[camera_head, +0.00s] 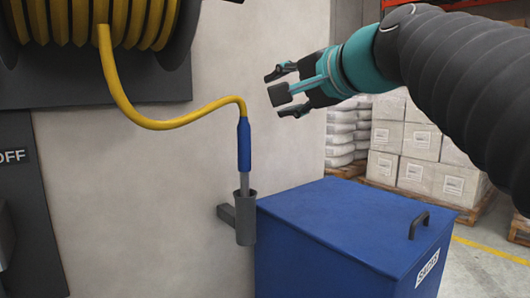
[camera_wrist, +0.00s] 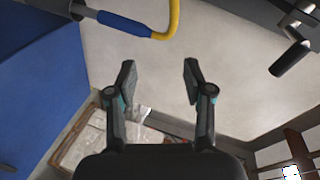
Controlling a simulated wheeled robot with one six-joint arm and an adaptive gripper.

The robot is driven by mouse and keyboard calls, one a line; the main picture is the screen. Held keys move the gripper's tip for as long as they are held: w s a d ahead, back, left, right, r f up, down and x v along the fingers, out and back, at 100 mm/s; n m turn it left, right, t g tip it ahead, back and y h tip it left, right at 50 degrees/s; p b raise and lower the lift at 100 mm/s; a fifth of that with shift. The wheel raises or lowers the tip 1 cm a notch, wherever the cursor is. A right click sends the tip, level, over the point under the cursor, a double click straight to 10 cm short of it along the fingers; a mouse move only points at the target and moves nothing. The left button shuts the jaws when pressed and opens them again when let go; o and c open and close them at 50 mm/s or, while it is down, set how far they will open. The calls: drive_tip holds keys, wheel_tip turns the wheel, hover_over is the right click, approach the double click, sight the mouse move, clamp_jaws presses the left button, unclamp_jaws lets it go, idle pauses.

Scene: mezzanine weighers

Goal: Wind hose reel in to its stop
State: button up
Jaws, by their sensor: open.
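The hose reel (camera_head: 95,60), wound with several turns of yellow hose, is on the wall at the upper left of the head view. A free length of hose (camera_head: 160,124) runs down from it to a blue nozzle grip (camera_head: 244,145), whose metal tip stands in a grey wall cup (camera_head: 245,218). The nozzle grip also shows in the wrist view (camera_wrist: 125,23). A dark cylindrical handle (camera_wrist: 290,58) on a bar is at the upper right there. My gripper (camera_head: 279,92) is open and empty, right of the hose and apart from it; both fingers (camera_wrist: 159,79) show in the wrist view.
A blue lidded bin (camera_head: 345,225) with a dark handle stands below right of the cup. A dark panel marked OFF (camera_head: 25,200) is at the left. Stacked sacks (camera_head: 340,140) and cartons on a pallet (camera_head: 405,155) stand behind.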

wheel_tip(320, 180, down, 10)
drive_tip(key=s+d+n+g+h, duration=0.1)
drive_tip(key=s+g, duration=0.1)
drive_tip(key=shift+n+h+p, duration=0.3)
drive_tip(key=shift+h, duration=0.1)
drive_tip(key=shift+d+f, duration=0.1)
drive_tip(key=shift+c, duration=0.3)
